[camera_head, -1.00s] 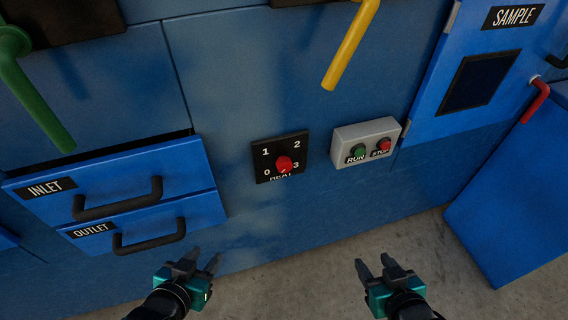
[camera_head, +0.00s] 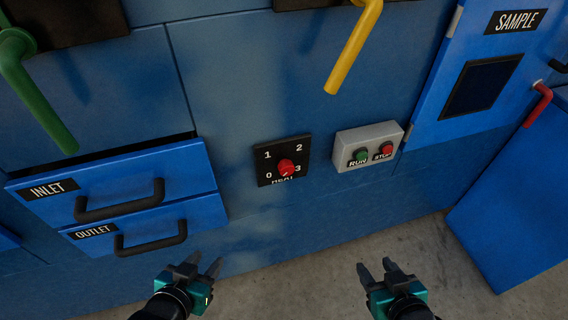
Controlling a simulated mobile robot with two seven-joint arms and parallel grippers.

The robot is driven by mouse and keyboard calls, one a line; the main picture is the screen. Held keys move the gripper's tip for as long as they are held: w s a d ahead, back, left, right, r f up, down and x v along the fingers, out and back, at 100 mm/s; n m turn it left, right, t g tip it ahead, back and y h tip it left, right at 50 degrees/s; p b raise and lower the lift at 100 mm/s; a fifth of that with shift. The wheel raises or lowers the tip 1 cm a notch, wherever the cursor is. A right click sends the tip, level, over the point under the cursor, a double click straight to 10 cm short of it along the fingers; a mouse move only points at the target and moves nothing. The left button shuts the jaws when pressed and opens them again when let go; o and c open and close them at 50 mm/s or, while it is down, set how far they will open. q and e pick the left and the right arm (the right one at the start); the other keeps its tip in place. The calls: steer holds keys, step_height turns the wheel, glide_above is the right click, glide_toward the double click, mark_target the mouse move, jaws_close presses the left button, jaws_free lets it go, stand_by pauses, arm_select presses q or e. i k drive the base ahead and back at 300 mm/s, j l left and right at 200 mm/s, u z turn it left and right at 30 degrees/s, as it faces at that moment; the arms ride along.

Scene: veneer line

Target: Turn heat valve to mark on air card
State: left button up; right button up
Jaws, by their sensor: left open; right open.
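The heat valve is a red knob (camera_head: 287,168) on a black plate (camera_head: 268,151) marked 0, 1, 2 and 3, with a HEAT label partly hidden under it. The plate is on the blue machine front at the picture's middle. Where the knob's pointer stands is too small to tell. No air card can be made out in this view. My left gripper (camera_head: 205,267) is open and empty, below and left of the knob. My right gripper (camera_head: 376,270) is open and empty, below and right of it. Both are apart from the machine front.
A grey box with RUN and STOP buttons (camera_head: 367,145) sits just right of the plate. INLET (camera_head: 120,185) and OUTLET (camera_head: 150,223) drawers with black handles are at left.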

mark_target(286, 167)
steer(key=k+j+u, duration=0.1)
steer(key=u, duration=2.05)
steer(key=i+j, duration=0.1)
steer(key=j, duration=0.45)
steer(key=z, duration=0.45)
steer(key=i+z, duration=0.15)
steer(key=z, duration=0.7)
steer(key=i+j+z, duration=0.1)
steer(key=z, duration=0.75)
steer(key=i+j, duration=0.05)
